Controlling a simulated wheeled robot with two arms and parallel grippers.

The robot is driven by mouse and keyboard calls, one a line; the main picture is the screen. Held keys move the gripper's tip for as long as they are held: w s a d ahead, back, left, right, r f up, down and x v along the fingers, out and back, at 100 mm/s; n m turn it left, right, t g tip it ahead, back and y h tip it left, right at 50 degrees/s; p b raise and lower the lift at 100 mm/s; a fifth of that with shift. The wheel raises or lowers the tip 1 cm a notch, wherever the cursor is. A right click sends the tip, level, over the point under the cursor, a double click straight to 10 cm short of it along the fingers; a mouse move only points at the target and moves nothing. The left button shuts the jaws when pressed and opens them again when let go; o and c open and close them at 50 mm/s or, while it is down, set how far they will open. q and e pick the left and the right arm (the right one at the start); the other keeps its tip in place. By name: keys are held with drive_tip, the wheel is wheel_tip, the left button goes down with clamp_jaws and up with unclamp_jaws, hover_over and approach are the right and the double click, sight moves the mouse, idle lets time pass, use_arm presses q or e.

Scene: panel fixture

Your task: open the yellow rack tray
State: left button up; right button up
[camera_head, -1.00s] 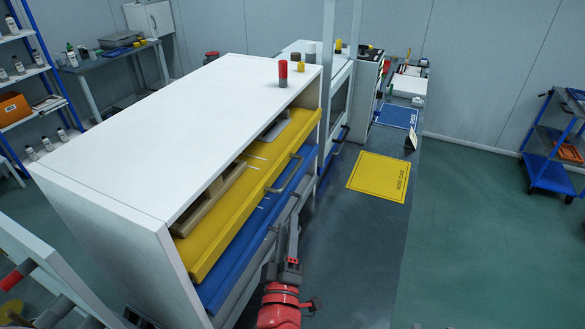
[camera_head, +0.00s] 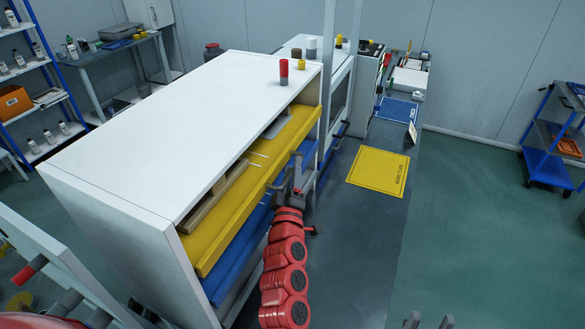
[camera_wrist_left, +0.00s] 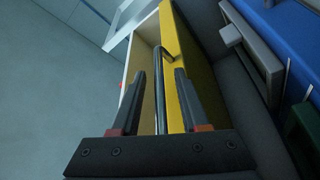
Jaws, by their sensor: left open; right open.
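The yellow rack tray (camera_head: 222,230) lies in the upper slot of the white rack (camera_head: 185,125), its front edge along the opening. In the left wrist view the yellow tray (camera_wrist_left: 185,50) has a dark bar handle (camera_wrist_left: 160,85). My left gripper (camera_head: 290,180) is at the handle on the tray's front. In the left wrist view its two fingers (camera_wrist_left: 160,92) are open, one on each side of the bar, with gaps visible. My right gripper (camera_head: 429,320) shows only its fingertips at the bottom edge, apart and empty, away from the rack.
A blue tray (camera_head: 228,272) lies just below the yellow one. A red-capped cylinder (camera_head: 284,72) stands on the rack top. A yellow mat (camera_head: 378,172) lies to the right of the rack. The green floor at right is open, with a blue cart (camera_head: 552,140) beyond.

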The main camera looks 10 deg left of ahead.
use_arm(q)
drive_tip(key=shift+c, duration=0.3)
clamp_jaws()
drive_tip(key=shift+f, duration=0.1)
idle(1.1)
